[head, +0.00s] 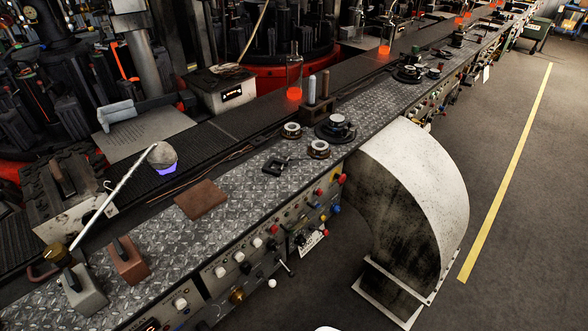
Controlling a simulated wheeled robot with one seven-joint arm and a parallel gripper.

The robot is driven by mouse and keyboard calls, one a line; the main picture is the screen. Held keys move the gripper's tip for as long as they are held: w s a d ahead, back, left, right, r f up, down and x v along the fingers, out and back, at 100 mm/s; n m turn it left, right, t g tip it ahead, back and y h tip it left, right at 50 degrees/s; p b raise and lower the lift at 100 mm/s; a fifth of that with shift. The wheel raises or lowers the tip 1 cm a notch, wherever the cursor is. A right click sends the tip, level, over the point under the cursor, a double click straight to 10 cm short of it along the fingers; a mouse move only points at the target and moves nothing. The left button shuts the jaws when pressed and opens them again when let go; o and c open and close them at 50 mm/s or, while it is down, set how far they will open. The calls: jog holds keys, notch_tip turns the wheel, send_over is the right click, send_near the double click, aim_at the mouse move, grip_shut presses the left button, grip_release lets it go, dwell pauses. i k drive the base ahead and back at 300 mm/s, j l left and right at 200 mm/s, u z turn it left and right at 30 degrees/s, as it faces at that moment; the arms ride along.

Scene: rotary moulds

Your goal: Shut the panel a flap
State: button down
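The long bench's front side carries a control panel (208,272) with red, white and blue buttons and dark knobs. A small lever (285,267) sticks out from it, and a small white plate with dark marks (311,240) sits on it farther right. I cannot make out which part is the panel a flap, or whether any flap stands open. My gripper is not in view.
A large curved white duct (415,185) juts from the bench front onto the floor. The bench top (240,185) holds blocks, a brown plate (201,199) and round metal parts. Glowing bottles (294,80) stand behind. Open floor (500,250) lies right, with a yellow line.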

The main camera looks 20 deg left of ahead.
aim_at(314, 211)
jog(key=i+j+u, duration=0.15)
jog(key=u, duration=0.9)
